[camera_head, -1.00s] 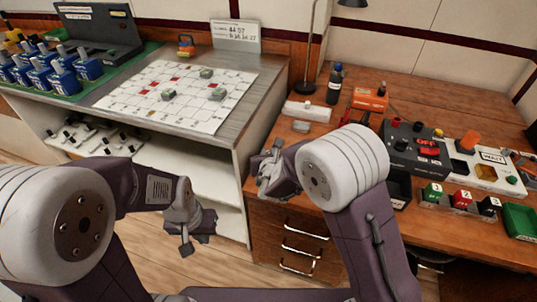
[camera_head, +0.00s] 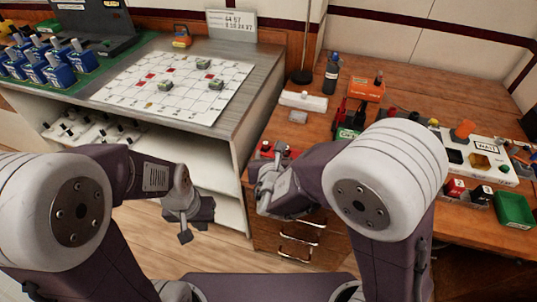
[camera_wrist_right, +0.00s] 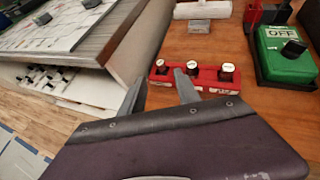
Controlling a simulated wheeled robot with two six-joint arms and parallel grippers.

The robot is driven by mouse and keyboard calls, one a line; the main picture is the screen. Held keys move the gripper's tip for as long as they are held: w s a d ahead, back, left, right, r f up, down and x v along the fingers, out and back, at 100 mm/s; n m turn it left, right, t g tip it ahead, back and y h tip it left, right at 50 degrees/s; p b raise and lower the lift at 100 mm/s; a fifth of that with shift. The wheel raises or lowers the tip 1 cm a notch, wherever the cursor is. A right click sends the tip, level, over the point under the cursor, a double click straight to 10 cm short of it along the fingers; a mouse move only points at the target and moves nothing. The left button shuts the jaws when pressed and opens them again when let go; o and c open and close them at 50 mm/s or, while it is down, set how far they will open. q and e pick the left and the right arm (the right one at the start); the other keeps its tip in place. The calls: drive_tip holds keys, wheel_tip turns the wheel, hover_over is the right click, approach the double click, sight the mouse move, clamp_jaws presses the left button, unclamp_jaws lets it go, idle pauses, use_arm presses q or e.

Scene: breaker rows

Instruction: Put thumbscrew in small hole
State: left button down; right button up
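I cannot pick out a thumbscrew for certain, nor the small hole. A white panel (camera_head: 496,172) on the wooden desk carries an orange knob (camera_head: 463,129), a dark square and a yellowish recess; details are too small to read. My right gripper (camera_head: 268,180) is over the desk's left front edge.
A green OFF box (camera_wrist_right: 285,52) stands right of the red block. An orange box (camera_head: 367,89), a dark bottle (camera_head: 331,75) and a white block (camera_head: 303,101) stand behind. The desk's back right is clear.

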drive_tip(key=shift+v, duration=0.8)
